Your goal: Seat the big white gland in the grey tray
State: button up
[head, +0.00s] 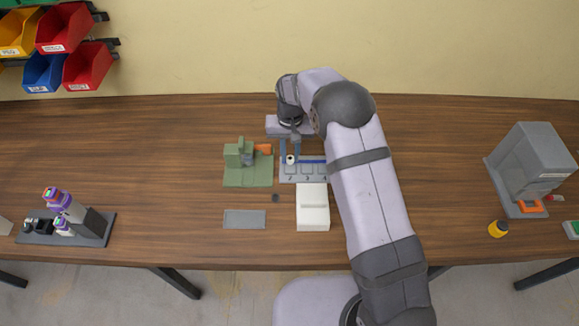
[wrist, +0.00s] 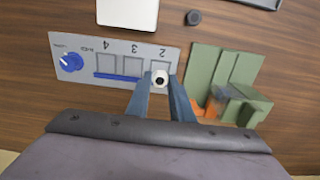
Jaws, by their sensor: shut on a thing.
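My gripper (wrist: 161,86) is shut on the big white gland (wrist: 160,77), a small white round piece with a dark centre. In the wrist view the gland is between the fingertips, over the numbered grey panel near the square marked 2. In the head view the gland (head: 290,159) shows just below my gripper (head: 294,146). I cannot tell whether it touches the panel. The flat grey tray (head: 245,219) lies nearer the table's front edge, left of the white box. Only its edge (wrist: 262,3) shows at the top of the wrist view.
The grey panel (wrist: 88,48) has a blue knob (wrist: 69,62) and a blue bar. A green fixture (head: 240,178) with an orange part stands left of it. A white box (head: 313,213) and a small dark disc (head: 275,198) are near. Bare wood lies left of the tray.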

jog(key=shift+a+r, duration=0.1)
dwell(0.3)
jog(key=s+a+r+n+p, duration=0.1)
jog(key=s+a+r, duration=0.2)
jog(key=a, duration=0.2)
jog(key=s+a+r+n+p, duration=0.2)
jog(key=s+a, duration=0.1)
jog(key=a, duration=0.3)
jog(key=s+f+n, duration=0.1)
jog(key=s+n, duration=0.1)
jog(key=s, duration=0.2)
jog(key=s+d+f+n, duration=0.1)
jog(key=s+f+n, duration=0.1)
jog(key=s, duration=0.2)
jog(key=s+f+n, duration=0.1)
jog(key=s+n, duration=0.1)
jog(key=s, duration=0.2)
jog(key=shift+s+d+f+p, duration=0.15)
jog(key=shift+d+f+p, duration=0.2)
jog(key=shift+f+p, duration=0.05)
jog(key=shift+w+a+n, duration=0.45)
jog(key=shift+w+n, duration=0.1)
jog(key=shift+n, duration=0.45)
jog(key=shift+w+n, duration=0.1)
jog(key=shift+n, duration=0.4)
